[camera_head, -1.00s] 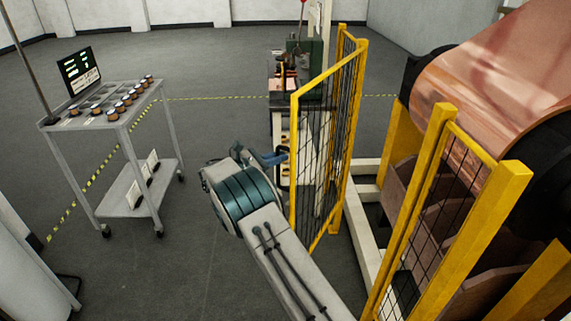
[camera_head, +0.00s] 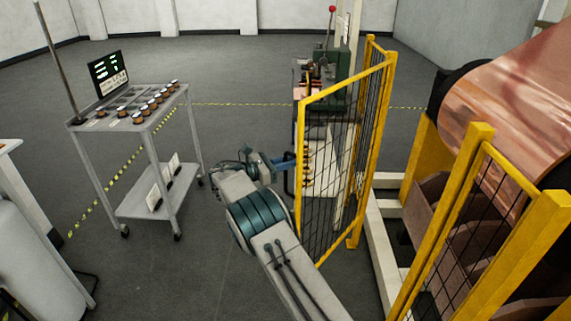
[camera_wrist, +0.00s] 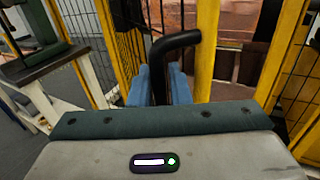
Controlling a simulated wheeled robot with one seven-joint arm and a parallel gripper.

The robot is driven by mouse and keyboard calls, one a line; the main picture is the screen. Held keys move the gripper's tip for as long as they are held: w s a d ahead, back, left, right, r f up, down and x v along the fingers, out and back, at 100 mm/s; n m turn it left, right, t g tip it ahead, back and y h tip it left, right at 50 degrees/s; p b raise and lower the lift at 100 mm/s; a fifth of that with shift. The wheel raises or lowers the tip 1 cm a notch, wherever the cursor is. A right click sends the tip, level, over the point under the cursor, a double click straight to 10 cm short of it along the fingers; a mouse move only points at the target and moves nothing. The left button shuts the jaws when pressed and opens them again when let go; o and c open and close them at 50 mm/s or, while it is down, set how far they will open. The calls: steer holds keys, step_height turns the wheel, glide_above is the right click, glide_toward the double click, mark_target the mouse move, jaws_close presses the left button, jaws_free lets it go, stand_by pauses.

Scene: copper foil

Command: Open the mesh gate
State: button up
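The mesh gate (camera_head: 345,82) is a yellow frame with black wire mesh. It stands swung out at an angle from the yellow post (camera_head: 381,110) at its far side, leaving a gap to the near fence panel (camera_head: 480,215). My gripper (camera_head: 286,161) is at the gate's near free edge. In the wrist view, the blue fingers of my gripper (camera_wrist: 160,76) sit on either side of a black bent handle (camera_wrist: 178,41) and appear closed on it. The lower handle is hidden between the fingers.
A grey cart (camera_head: 160,118) with a screen and small spools stands at the left. A green machine (camera_head: 338,78) is behind the gate. A large copper foil roll (camera_head: 510,85) is at the right, above a pale floor frame (camera_head: 378,240). Floor between cart and gate is open.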

steer(key=b+v, duration=0.2)
steer(key=v, duration=1.1)
steer(key=shift+a, duration=0.2)
